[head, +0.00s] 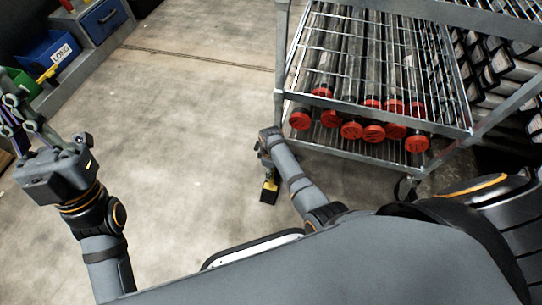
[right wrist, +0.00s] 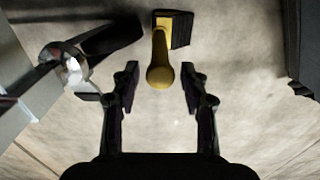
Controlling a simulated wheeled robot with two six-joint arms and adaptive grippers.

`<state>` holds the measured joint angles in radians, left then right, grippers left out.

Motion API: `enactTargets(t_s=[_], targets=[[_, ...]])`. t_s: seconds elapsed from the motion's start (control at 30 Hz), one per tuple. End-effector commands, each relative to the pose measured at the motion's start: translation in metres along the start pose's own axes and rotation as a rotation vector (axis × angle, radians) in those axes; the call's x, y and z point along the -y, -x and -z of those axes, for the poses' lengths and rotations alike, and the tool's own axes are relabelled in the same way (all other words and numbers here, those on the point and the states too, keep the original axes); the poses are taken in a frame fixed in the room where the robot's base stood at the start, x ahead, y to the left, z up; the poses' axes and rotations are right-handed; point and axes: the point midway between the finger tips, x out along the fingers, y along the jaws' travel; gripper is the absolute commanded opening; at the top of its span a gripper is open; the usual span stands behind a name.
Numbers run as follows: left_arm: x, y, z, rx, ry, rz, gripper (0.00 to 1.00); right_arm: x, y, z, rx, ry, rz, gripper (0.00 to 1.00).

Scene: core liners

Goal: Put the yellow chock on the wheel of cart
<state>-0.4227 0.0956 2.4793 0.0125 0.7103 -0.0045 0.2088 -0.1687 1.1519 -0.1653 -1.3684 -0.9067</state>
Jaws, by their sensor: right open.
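The yellow chock (head: 270,184) has a black, ribbed foot and stands on the floor in front of the cart (head: 440,172). In the right wrist view, the round end of the chock's yellow handle (right wrist: 160,76) lies between the fingertips of my right gripper (right wrist: 159,88), with gaps on both sides. That gripper is open and holds nothing. A black cart wheel (right wrist: 112,37) with a shiny metal caster shows at upper left there. Another cart caster (head: 405,188) shows in the head view. My left gripper (head: 22,125) is raised at the left edge, away from the chock; its fingertips are unclear.
The cart's wire shelves hold several long tubes with red caps (head: 374,132). Black racks (head: 505,75) stand behind it at right. A blue bin (head: 45,52), a green bin (head: 22,82) and a drawer unit (head: 103,18) are at upper left. The floor between is clear.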

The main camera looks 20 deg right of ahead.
Motion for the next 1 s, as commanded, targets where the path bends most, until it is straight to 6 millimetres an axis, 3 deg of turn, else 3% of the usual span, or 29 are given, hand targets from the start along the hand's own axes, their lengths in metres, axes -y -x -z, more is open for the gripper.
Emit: enactTargets(t_s=[0.2, 0.5, 0.8, 1.0], targets=[[0.002, 0.023, -0.062, 0.285, 0.015, 0.017, 0.00, 0.001, 0.003, -0.001, 0.001, 0.000, 0.002, 0.45], [0.001, 0.076, -0.132, 0.661, 0.042, 0.032, 0.00, 0.001, 0.012, -0.001, 0.002, 0.000, 0.002, 0.45], [-0.004, 0.150, -0.179, 1.021, 0.073, 0.038, 0.00, 0.001, 0.020, 0.000, 0.001, 0.000, 0.002, 0.45], [-0.009, 0.205, -0.196, 1.252, 0.096, 0.038, 0.00, 0.000, 0.026, 0.000, 0.001, 0.000, 0.001, 0.45]])
